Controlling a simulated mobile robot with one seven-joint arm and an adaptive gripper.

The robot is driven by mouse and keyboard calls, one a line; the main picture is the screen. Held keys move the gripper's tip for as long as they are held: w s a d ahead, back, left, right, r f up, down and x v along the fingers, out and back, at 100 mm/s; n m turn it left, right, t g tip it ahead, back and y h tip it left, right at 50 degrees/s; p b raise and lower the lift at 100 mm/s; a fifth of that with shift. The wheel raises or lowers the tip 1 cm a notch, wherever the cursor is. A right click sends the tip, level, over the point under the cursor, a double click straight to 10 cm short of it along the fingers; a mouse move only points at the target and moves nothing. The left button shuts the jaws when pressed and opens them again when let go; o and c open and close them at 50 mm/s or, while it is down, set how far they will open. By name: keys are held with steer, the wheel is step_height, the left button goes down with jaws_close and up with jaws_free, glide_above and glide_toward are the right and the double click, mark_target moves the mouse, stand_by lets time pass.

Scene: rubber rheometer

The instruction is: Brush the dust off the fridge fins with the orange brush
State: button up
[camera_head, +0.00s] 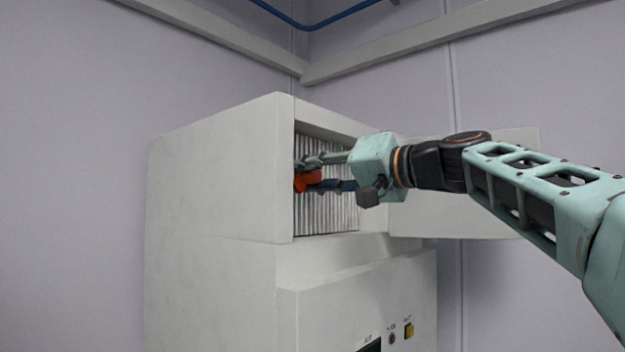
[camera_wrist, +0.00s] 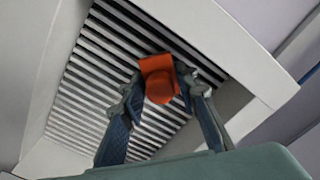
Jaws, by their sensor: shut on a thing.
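The orange brush (camera_head: 308,181) is in my gripper (camera_head: 312,172), at the left side of the cabinet's open front. In the wrist view the orange brush (camera_wrist: 160,78) sits between the two fingertips of my gripper (camera_wrist: 162,92). My gripper is shut on it. The fridge fins (camera_head: 328,212) are grey-white vertical slats inside the opening, and they fill much of the wrist view (camera_wrist: 85,95) as slanted slats. The brush is in front of the fins. Whether its bristles touch them is hidden. I cannot make out dust on the fins.
The white cabinet (camera_head: 220,185) frames the opening, with a wall close on the left of the brush. An open door panel (camera_head: 510,220) stands to the right, behind my arm. Below is a lower housing with a yellow switch (camera_head: 408,331). A blue pipe (camera_head: 320,24) runs overhead.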

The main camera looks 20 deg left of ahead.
steer(key=w+d+p, duration=0.3)
steer(key=w+p, duration=0.1)
steer(key=w, duration=0.3)
steer(key=w+d+p, duration=0.2)
steer(key=w+p, duration=0.3)
steer(key=w, duration=0.2)
steer(key=shift+d, duration=0.4)
stand_by(0.8)
steer(key=shift+b+v, duration=1.5)
steer(key=shift+v, duration=1.45)
steer(key=shift+d, duration=0.15)
steer(key=b+v, duration=0.1)
steer(key=v, duration=0.1)
steer(key=shift+s+d, duration=0.2)
steer(key=shift+d, duration=0.15)
